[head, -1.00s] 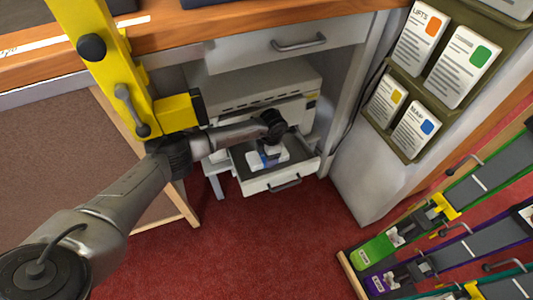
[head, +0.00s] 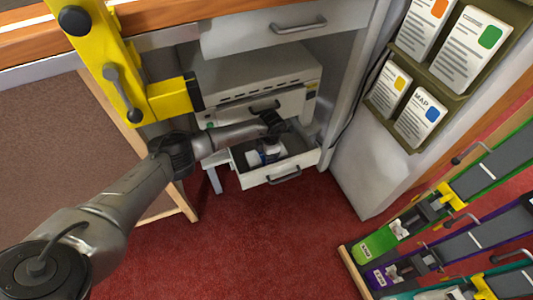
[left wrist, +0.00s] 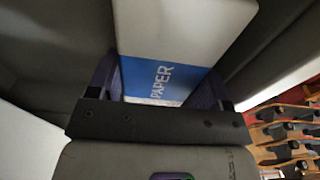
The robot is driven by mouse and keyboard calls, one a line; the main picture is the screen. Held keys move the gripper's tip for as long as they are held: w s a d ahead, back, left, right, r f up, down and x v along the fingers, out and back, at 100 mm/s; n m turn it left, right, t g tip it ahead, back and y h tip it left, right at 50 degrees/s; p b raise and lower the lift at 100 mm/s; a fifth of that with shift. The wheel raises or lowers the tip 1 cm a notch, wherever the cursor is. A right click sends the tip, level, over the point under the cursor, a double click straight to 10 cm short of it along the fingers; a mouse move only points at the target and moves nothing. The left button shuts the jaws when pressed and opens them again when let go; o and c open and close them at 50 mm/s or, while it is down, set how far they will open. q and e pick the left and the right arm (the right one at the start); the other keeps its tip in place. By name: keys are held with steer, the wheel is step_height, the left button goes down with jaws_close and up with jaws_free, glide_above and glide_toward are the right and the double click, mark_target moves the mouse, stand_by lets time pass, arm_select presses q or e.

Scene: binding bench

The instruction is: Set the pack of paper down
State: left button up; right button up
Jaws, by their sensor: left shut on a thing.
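The pack of paper (head: 254,158) is white with a blue band and sits inside the open drawer (head: 309,161) below the grey-white machine. In the left wrist view the pack (left wrist: 175,30) fills the space between my fingers, with "PAPER" on its blue band. My left gripper (head: 270,147) reaches down into the drawer and is shut on the pack. The gripper (left wrist: 160,88) hides the pack's near end in the wrist view. I cannot tell whether the pack touches the drawer floor. My right gripper is not in view.
The grey-white machine (head: 245,72) stands right behind the drawer. A closed upper drawer (head: 265,38) is above it. A leaflet rack (head: 470,55) hangs at the right, above coloured clamp-like racks (head: 430,225). The red floor (head: 260,245) in front is clear.

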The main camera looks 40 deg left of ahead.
arm_select(q)
steer(key=o, duration=0.8)
steer(key=shift+r, duration=0.15)
steer(key=shift+r+p, duration=0.25)
steer(key=shift+p, duration=0.05)
steer(key=r+p, duration=0.1)
steer(key=r, duration=0.1)
steer(key=r+p, duration=0.1)
steer(key=r, duration=0.1)
steer(key=r+p, duration=0.1)
steer(key=r, duration=0.1)
steer(key=shift+w+d, duration=0.1)
steer(key=shift+w, duration=0.25)
steer(key=shift+f, duration=0.1)
steer(key=shift+d, duration=0.1)
